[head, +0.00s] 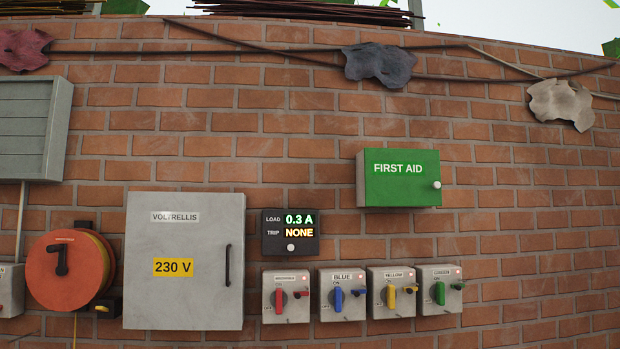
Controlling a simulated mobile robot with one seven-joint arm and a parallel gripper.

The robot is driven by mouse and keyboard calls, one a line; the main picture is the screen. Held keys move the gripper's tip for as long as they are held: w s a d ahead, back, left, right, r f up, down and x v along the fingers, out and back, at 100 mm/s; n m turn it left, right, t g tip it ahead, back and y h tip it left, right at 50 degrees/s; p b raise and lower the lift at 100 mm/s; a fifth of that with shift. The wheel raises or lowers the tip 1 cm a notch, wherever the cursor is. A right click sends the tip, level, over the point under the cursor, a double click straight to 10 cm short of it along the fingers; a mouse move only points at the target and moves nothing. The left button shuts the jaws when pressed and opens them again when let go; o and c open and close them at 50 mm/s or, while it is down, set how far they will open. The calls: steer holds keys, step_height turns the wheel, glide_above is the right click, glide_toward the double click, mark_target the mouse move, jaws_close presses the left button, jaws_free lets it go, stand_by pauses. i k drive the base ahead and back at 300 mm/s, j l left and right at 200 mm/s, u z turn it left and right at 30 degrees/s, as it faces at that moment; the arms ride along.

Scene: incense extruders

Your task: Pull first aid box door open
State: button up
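The green first aid box (400,185) is mounted on the brick wall, right of the picture's middle. Its front door carries the white words FIRST AID. A round white knob (437,185) sits near the door's right edge. The door looks closed, flush with the box. The box's left side is visible, in a duller grey-green. My gripper is not in the head view, so where it is relative to the box cannot be seen.
Below the box are several switch boxes, including the green-handled one (440,290). Left of it hang a load display (290,233), a grey 230 V cabinet (185,290) and an orange reel (62,268). Bare brick wall (530,220) lies to its right.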

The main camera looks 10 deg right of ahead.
mark_target(393, 176)
steer(key=z, duration=0.5)
steer(key=i+l+z, duration=0.15)
steer(key=i+z, duration=0.2)
steer(key=z, duration=0.15)
steer(key=i+z, duration=0.5)
steer(key=k+j, duration=0.05)
steer(key=k, duration=0.05)
